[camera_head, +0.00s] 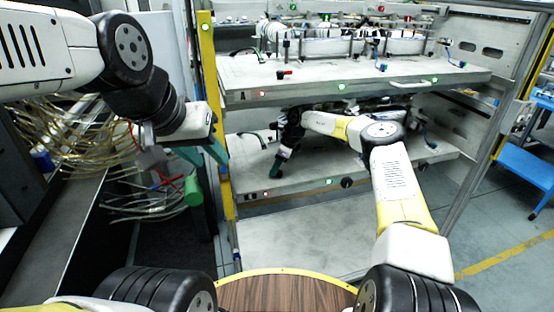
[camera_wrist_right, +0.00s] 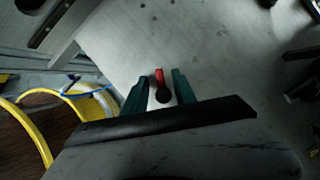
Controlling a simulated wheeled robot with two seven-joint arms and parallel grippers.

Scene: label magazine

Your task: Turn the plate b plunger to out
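The plate b plunger shows in the right wrist view as a dark round knob (camera_wrist_right: 163,96) with a short red lever (camera_wrist_right: 159,76) pointing up in the picture. My right gripper (camera_wrist_right: 160,90) has its two teal fingers apart, one on each side of the plunger, with gaps visible. In the head view my right gripper (camera_head: 277,168) points down over the left part of the lower plate (camera_head: 310,180), and it hides the plunger there. My left gripper (camera_head: 205,152) is at the left by the yellow post, away from the plates; its finger gap is unclear.
The upper plate (camera_head: 300,92) lies close above my right forearm and carries a red-handled plunger (camera_head: 284,74) and fixtures. The yellow post (camera_head: 212,110) stands left of the plates. Loose cables (camera_head: 100,145) hang at the left. A blue cart (camera_head: 525,165) stands at the right.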

